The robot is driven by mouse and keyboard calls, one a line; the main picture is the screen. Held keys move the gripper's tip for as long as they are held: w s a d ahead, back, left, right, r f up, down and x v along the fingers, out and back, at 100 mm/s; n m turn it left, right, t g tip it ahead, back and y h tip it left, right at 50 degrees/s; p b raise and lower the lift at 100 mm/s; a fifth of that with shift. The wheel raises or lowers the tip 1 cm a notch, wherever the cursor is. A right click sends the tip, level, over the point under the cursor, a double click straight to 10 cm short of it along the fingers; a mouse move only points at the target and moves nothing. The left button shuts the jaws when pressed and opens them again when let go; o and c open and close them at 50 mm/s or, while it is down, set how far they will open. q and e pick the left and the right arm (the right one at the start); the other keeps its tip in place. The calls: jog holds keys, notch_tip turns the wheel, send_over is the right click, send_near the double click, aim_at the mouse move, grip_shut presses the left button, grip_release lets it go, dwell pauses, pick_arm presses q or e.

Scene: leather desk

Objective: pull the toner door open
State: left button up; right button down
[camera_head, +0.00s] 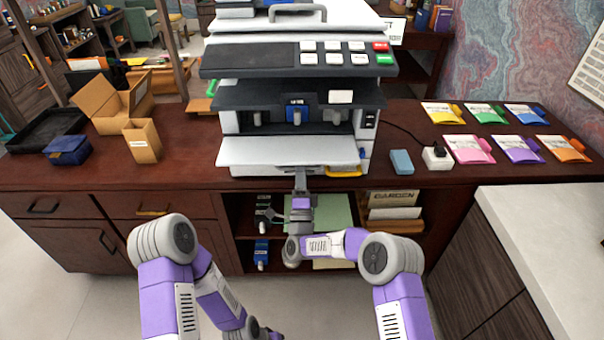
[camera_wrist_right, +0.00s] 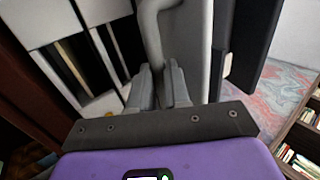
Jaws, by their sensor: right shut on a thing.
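The printer (camera_head: 350,70) stands on the dark red desk. Its white toner door (camera_head: 290,152) is folded down and out at the front, with a dark bay showing above it. A blue toner cartridge (camera_head: 297,116) sits in the middle of that bay. My right gripper (camera_head: 300,172) is at the door's front edge, near its middle. In the right wrist view its fingers (camera_wrist_right: 160,88) are shut on a pale curved handle (camera_wrist_right: 155,30) in front of white panels. The handle is mostly hidden in the head view.
An open shelf (camera_head: 235,215) under the desk holds toner boxes and paper. A blue eraser-like block (camera_head: 401,162) and a white plug box (camera_head: 436,157) lie right of the printer. Cardboard boxes (camera_head: 115,105) stand left. Several coloured packets lie at the right.

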jog(key=shift+w+d+f, duration=0.2)
jog(key=shift+w+f, duration=0.05)
jog(key=shift+f, duration=0.45)
jog(key=c, duration=1.5)
grip_release()
jog(key=o, duration=0.4)
jog(key=shift+w+a+f, duration=0.1)
jog(key=shift+w+f, duration=0.1)
jog(key=shift+w, duration=0.05)
jog(key=shift+r, duration=0.1)
jog(key=shift+s, duration=0.1)
jog(key=p+v, duration=0.1)
jog(key=v, duration=0.6)
jog(key=shift+s, duration=0.3)
jog(key=shift+a+r, duration=0.1)
